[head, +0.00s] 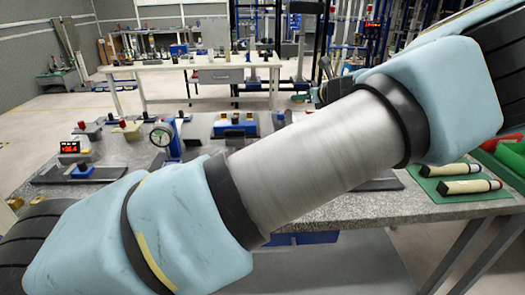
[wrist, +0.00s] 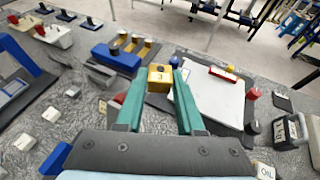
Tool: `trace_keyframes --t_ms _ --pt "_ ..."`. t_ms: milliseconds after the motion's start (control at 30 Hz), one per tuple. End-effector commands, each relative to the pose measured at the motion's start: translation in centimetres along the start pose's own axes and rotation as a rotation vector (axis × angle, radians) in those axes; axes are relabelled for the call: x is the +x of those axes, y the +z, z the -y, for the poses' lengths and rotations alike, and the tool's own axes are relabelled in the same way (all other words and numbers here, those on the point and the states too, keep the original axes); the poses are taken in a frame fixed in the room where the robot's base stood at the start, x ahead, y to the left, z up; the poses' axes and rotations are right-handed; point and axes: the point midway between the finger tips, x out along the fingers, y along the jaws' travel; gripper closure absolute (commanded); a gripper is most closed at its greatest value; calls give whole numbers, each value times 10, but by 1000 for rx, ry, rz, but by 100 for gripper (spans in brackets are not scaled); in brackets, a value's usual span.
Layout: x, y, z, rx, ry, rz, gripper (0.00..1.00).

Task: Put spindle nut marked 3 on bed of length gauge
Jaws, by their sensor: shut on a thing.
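My gripper (wrist: 157,76) has teal fingers in the wrist view. It is shut on a yellow block-shaped spindle nut (wrist: 160,78) with a dark 3 on its near face. The nut sits between the fingertips, above the grey speckled bench. In the head view my arm hides the gripper and the nut. In the head view a gauge with a red digital readout (head: 70,147) stands at the bench's left, and a round dial gauge (head: 161,135) stands farther right. I cannot tell for certain which is the length gauge, and its bed is not clearly identifiable.
A blue block with several yellow-brown pegs (wrist: 118,58) lies left of the nut in the wrist view. A white plate with a red bar (wrist: 208,92) lies right of the fingers. A green mat (head: 455,178) lies at the bench's right.

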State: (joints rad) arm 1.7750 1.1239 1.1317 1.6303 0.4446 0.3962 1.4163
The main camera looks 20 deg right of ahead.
Motion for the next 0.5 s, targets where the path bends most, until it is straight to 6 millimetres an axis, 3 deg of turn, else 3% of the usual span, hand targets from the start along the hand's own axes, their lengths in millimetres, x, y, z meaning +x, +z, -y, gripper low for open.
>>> trace_keyframes --t_ms 500 --pt "21 -50 0 0 1 0 100"
